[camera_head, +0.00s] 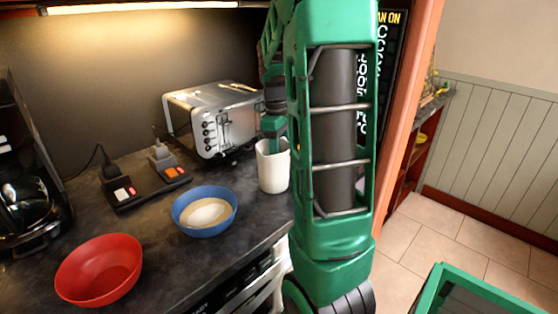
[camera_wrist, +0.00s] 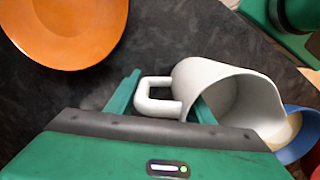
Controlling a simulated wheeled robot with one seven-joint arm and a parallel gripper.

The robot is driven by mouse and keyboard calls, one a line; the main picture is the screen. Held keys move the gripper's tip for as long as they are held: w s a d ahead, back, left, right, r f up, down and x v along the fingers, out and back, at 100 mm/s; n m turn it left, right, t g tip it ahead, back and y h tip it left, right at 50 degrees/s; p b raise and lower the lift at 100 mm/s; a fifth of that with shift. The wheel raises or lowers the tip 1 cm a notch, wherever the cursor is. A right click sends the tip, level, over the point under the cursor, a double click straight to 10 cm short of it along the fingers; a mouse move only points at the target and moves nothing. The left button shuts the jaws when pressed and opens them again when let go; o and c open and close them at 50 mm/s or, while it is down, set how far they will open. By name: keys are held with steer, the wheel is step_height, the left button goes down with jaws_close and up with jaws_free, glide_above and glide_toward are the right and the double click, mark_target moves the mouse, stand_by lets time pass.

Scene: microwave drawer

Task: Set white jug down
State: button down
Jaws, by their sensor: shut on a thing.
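The white jug (camera_head: 274,172) is upright at the counter's right end, in front of the toaster. It also shows in the wrist view (camera_wrist: 228,95), with its mouth toward the camera and its handle (camera_wrist: 146,98) between my fingers. My gripper (camera_wrist: 163,97) is shut on the jug. In the head view my gripper (camera_head: 272,128) comes down over the jug's top, partly hidden by my arm. I cannot tell whether the jug's base touches the counter.
A blue bowl (camera_head: 188,222) with pale contents stands just left of the jug. A red bowl (camera_head: 75,284) is at front left. The toaster (camera_head: 222,130) and a black block with switches (camera_head: 147,188) are behind. An orange plate (camera_wrist: 65,48) shows in the wrist view.

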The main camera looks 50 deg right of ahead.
steer(key=c, duration=0.8)
jaws_free()
steer(key=shift+c, duration=0.2)
step_height(320, 180, up, 12)
steer(key=w, duration=0.1)
steer(key=shift+w, duration=0.15)
